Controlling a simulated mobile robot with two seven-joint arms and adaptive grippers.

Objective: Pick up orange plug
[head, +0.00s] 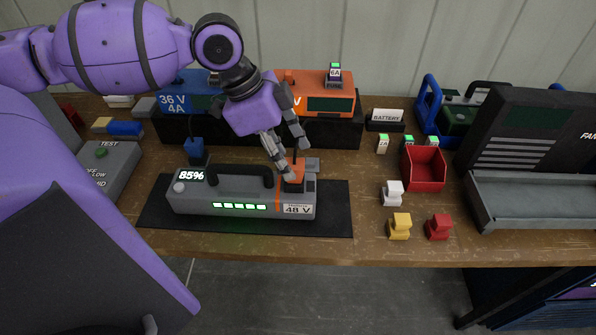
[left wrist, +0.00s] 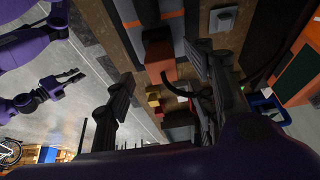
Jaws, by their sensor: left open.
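The orange plug (head: 293,178) sits upright on the right end of the grey 48 V battery (head: 240,204). In the left wrist view an orange-brown block, which looks like the plug (left wrist: 160,65), lies between the finger lines. My left gripper (head: 289,160) is open, its fingers pointing down close above the plug and partly covering it. I cannot tell whether they touch it. Its two fingers (left wrist: 165,82) stand wide apart in the left wrist view. My right gripper (left wrist: 72,78) shows small at the left of that view, away over the floor.
The battery lies on a black mat (head: 334,222). Its handle (head: 240,171) rises left of the plug. White (head: 393,193), yellow (head: 400,226) and red (head: 437,227) plugs and a red bin (head: 424,168) are to the right. A blue and an orange charger (head: 330,92) stand behind.

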